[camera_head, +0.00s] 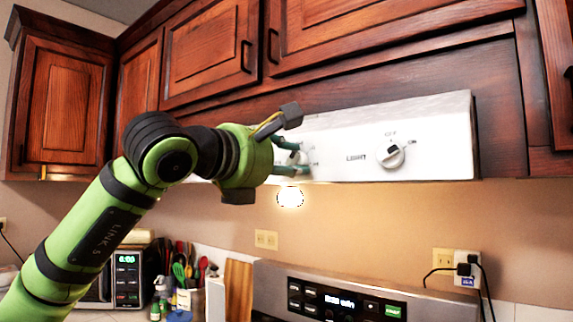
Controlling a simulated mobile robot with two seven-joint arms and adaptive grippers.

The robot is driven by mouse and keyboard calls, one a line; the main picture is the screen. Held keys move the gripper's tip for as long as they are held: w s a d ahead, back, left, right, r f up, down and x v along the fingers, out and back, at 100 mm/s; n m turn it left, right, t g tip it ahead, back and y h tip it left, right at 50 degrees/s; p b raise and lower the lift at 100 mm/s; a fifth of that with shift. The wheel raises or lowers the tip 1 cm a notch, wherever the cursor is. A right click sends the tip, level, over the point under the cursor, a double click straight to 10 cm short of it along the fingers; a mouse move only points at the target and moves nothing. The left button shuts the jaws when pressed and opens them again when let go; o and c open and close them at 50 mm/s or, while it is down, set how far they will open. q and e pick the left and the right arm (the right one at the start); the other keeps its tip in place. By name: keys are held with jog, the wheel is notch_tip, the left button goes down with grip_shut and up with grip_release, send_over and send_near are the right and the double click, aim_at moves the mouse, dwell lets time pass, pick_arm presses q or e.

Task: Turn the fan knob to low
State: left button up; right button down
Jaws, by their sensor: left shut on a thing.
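The white hood panel (340,138) runs under the dark wood cabinets. A round light knob (390,154) with a dark pointer sits at its right, next to the word LIGHT. My left gripper (304,158) reaches the left part of the panel from the left. Its fingers are closed around a small white knob, the fan knob (297,158), which is mostly hidden by the fingers. The setting the fan knob points to cannot be made out. My right gripper is out of view.
Wood cabinets with dark handles hang above the panel. A lit lamp (290,197) shows below the hood. A stove control panel (350,300) stands below, with a microwave (127,278) and a utensil holder (190,299) at the lower left.

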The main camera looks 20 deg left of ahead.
pick_arm(q)
jog(key=shift+w+d+f+m, duration=0.1)
jog(key=shift+d+f+m, duration=0.1)
jog(key=shift+m, duration=0.6)
jog(key=shift+d+f+m, duration=0.1)
jog(key=shift+f+m, duration=0.1)
jog(key=shift+m, duration=0.6)
grip_shut()
jog(key=shift+a, duration=0.1)
jog(key=o, duration=1.1)
grip_release()
jog(key=shift+a, duration=0.1)
jog(key=shift+a+r, duration=0.15)
jog(key=shift+s+r, duration=0.1)
jog(key=shift+s, duration=0.1)
jog(key=v, duration=1.1)
jog(key=shift+s+a, duration=0.15)
jog(key=shift+s, duration=0.1)
